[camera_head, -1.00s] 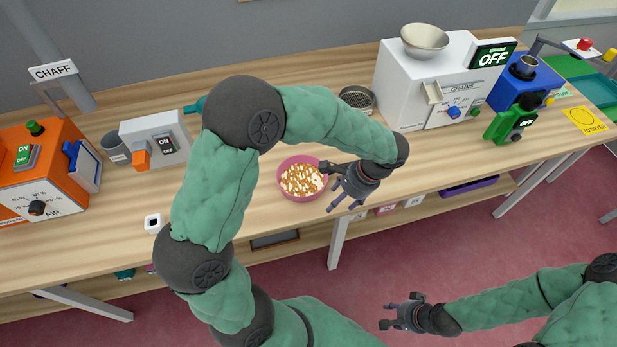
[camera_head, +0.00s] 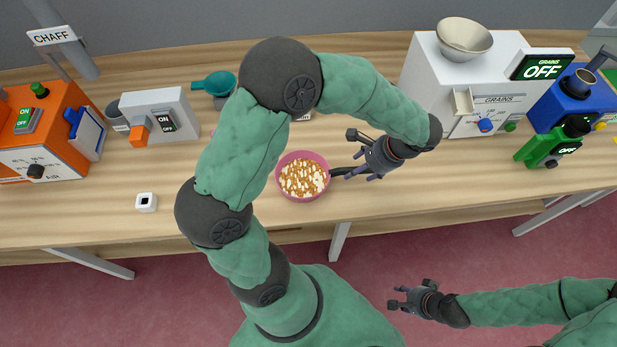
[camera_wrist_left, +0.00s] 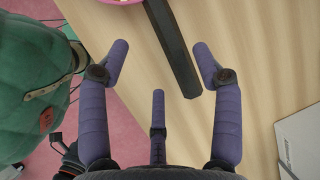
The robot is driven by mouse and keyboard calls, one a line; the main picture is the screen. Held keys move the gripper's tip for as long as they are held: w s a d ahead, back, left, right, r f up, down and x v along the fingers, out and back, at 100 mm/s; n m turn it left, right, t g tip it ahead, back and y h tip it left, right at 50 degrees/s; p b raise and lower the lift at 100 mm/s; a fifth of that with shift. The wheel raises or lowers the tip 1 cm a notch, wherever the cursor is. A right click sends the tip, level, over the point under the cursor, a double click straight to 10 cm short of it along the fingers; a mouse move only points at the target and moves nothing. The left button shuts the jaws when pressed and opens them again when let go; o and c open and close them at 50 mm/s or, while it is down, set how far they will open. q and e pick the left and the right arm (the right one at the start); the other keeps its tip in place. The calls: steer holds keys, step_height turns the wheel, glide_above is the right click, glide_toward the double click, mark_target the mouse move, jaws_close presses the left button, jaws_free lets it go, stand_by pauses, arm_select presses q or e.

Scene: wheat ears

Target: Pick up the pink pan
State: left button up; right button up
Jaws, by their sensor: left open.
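The pink pan (camera_head: 300,155) sits on the wooden table with pale and brown pieces inside. Its dark handle (camera_head: 343,171) points right, toward my left gripper (camera_head: 352,157). In the left wrist view the pan's pink rim (camera_wrist_left: 122,2) shows at the top edge. The handle (camera_wrist_left: 172,45) runs down between the spread fingers of my left gripper (camera_wrist_left: 162,58), which is open, with gaps on both sides. My right gripper (camera_head: 399,297) is open and empty, low over the floor in front of the table.
A white grain machine (camera_head: 425,75) with a bowl on top stands right of my left arm. A green device (camera_head: 548,146) stands farther right. An orange machine (camera_head: 45,125) and a grey box (camera_head: 160,110) stand left. A small white cube (camera_head: 146,202) lies near the front edge.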

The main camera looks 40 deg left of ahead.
mark_target(327, 175)
arm_select(q)
steer(key=shift+x, duration=0.85)
steer(key=x, duration=0.2)
steer(key=b+x, duration=0.1)
steer(key=x, duration=0.2)
steer(key=shift+w+a+r, duration=0.15)
steer(key=shift+a, duration=0.25)
steer(key=shift+r, duration=0.1)
jaws_close()
